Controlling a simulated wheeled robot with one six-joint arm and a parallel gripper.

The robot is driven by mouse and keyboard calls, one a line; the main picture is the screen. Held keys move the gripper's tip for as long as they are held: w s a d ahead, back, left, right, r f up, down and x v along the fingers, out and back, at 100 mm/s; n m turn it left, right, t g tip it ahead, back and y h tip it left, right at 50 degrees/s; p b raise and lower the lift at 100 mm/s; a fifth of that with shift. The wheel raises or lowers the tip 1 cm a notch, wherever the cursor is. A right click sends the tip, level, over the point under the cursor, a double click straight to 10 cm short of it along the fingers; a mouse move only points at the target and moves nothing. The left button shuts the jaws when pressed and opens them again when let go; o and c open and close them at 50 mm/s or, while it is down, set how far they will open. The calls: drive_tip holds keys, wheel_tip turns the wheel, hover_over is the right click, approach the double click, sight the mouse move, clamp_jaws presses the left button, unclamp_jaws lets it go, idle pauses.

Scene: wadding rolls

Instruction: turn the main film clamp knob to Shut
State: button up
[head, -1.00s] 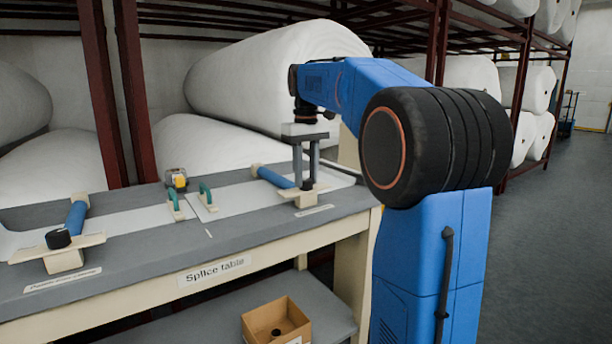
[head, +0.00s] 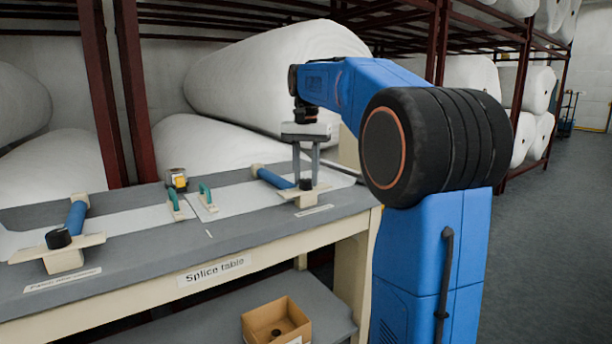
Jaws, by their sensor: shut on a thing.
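The splice table (head: 150,262) carries two clamps, each with a blue roller and a black knob on a cream bar. My gripper (head: 306,182) points straight down at the right clamp and is shut on its black knob (head: 306,184). The cream bar (head: 290,197) under that knob lies roughly along the table's front edge. A label (head: 314,210) in front of it is too small to read. The left clamp's knob (head: 58,238) stands apart from my gripper; its label (head: 62,280) is also unreadable. I cannot tell from the labels which clamp is the main film one.
A cardboard box (head: 276,322) sits on the lower shelf. Large white rolls (head: 265,75) fill the rack behind. The floor at right is clear.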

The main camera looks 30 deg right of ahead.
drive_tip(key=m, duration=0.4)
drive_tip(key=shift+m, duration=2.2)
drive_tip(key=shift+r, duration=0.1)
drive_tip(key=o, duration=1.1)
drive_tip(key=shift+c, duration=0.2)
